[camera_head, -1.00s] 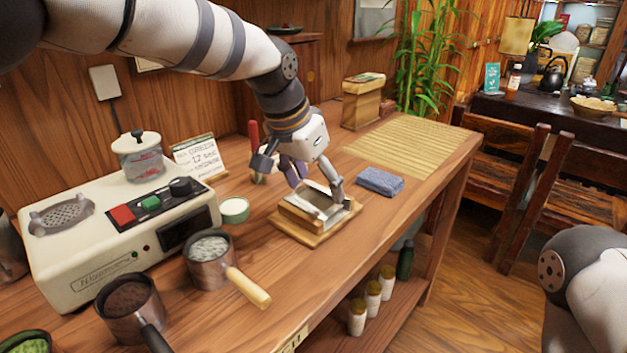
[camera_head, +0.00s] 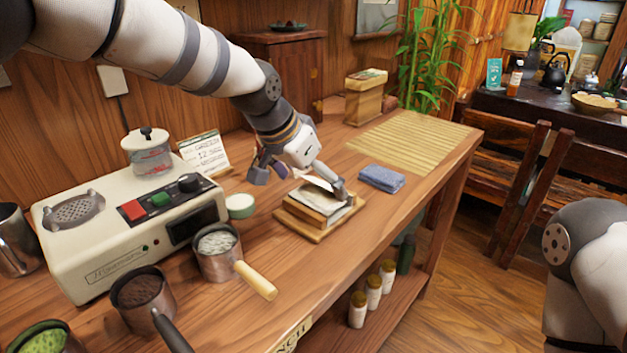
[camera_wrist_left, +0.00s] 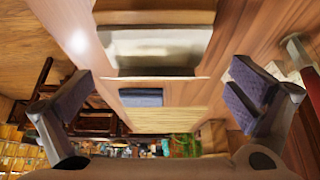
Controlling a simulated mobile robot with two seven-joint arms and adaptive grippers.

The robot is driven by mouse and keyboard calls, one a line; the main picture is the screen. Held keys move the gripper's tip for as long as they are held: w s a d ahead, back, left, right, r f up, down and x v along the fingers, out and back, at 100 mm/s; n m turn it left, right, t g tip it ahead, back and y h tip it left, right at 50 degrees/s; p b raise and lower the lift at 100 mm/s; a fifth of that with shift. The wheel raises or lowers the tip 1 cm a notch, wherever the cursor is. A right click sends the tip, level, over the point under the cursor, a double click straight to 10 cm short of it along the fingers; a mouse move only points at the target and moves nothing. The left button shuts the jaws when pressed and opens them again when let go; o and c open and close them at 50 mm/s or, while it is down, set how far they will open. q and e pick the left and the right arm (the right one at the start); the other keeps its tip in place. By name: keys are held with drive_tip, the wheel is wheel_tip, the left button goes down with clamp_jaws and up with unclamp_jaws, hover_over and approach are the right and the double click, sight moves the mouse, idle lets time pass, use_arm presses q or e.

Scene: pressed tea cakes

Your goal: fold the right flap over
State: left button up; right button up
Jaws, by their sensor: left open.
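A small wooden mold (camera_head: 306,227) on a board holds a pale cloth. A thin whitish flap (camera_head: 318,184) of the cloth stands tilted up at the mold's far side, beside one finger of my left gripper. My left gripper (camera_head: 301,181) is open just above the mold, one finger at the right near the cloth edge, the other left of it. In the left wrist view the gripper (camera_wrist_left: 162,97) has its fingers wide apart, with the pale cloth (camera_wrist_left: 155,52) beyond them at the top. What lies under the cloth is hidden. My right gripper is out of view.
A folded blue towel (camera_head: 381,179) lies right of the mold, before a bamboo mat (camera_head: 420,140). At the left stand a cream machine (camera_head: 120,235), a handled pot (camera_head: 217,255) and a small green-rimmed cup (camera_head: 240,206). The table front of the mold is clear.

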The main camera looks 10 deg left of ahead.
use_arm(q)
drive_tip(key=shift+s+d+r, duration=0.1)
drive_tip(key=shift+r, duration=0.1)
drive_tip(key=v, duration=1.1)
drive_tip(key=shift+r, duration=0.3)
drive_tip(key=shift+s, duration=0.1)
drive_tip(key=shift+c, duration=0.2)
